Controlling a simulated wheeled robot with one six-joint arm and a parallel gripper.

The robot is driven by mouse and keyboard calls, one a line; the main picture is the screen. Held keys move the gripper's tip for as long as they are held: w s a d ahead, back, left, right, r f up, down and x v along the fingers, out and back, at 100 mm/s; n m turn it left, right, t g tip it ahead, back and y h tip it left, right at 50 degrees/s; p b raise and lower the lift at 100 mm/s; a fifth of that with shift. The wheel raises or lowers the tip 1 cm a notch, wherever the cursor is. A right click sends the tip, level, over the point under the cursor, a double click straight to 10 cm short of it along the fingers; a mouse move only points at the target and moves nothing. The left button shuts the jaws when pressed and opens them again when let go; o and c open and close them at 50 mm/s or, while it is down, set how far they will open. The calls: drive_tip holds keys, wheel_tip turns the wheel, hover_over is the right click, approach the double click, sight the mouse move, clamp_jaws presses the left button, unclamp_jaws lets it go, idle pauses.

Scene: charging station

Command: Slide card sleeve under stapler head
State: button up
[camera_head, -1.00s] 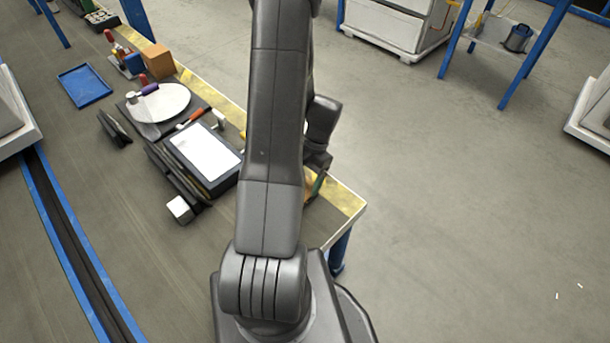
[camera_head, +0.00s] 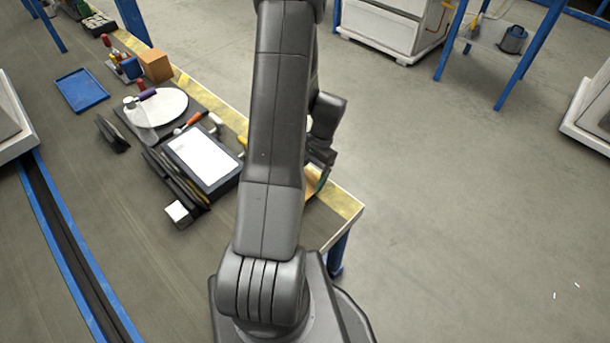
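My arm crosses the middle of the view and hides part of the table. My gripper (camera_head: 322,156) shows only partly at the arm's right side, over the table's near right end, and its fingers are too small and covered to read. A thin green edge and a tan piece (camera_head: 311,184) show just below it. I cannot tell whether either is the card sleeve or whether anything is held. I cannot make out a stapler for certain; it may be behind the arm.
A dark case with a white panel (camera_head: 203,158) lies left of my arm, with dark upright slabs (camera_head: 176,178) and a white cube (camera_head: 179,214) beside it. Further back are a white disc (camera_head: 168,103), a blue tray (camera_head: 82,90) and a brown box (camera_head: 155,66).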

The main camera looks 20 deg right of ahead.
drive_tip(key=shift+w+d+r+p, duration=0.2)
drive_tip(key=shift+w+d, duration=0.2)
drive_tip(key=shift+d, duration=0.3)
drive_tip(key=shift+w+d+r+p, duration=0.15)
drive_tip(key=shift+w+d, duration=0.25)
drive_tip(key=shift+d, duration=0.3)
drive_tip(key=shift+s+a+f, duration=0.15)
drive_tip(key=shift+s+a, duration=0.15)
drive_tip(key=shift+a, duration=0.25)
idle(1.2)
drive_tip(key=shift+s+a, duration=0.15)
drive_tip(key=shift+a, duration=0.1)
drive_tip(key=shift+s+a+f+b, duration=0.2)
drive_tip(key=shift+s+a, duration=0.2)
drive_tip(key=shift+a, duration=0.25)
drive_tip(key=shift+s+a+f+b, duration=0.15)
drive_tip(key=shift+s+a+b, duration=0.15)
drive_tip(key=shift+a, duration=0.35)
drive_tip(key=shift+s+a+f+b, duration=0.15)
drive_tip(key=shift+s+a, duration=0.3)
drive_tip(key=shift+a, duration=0.2)
drive_tip(key=o, duration=1)
drive_tip(key=shift+c, duration=0.2)
drive_tip(key=shift+r, duration=0.1)
drive_tip(key=p+v, duration=0.2)
drive_tip(key=v, duration=1.1)
drive_tip(key=shift+r, duration=0.3)
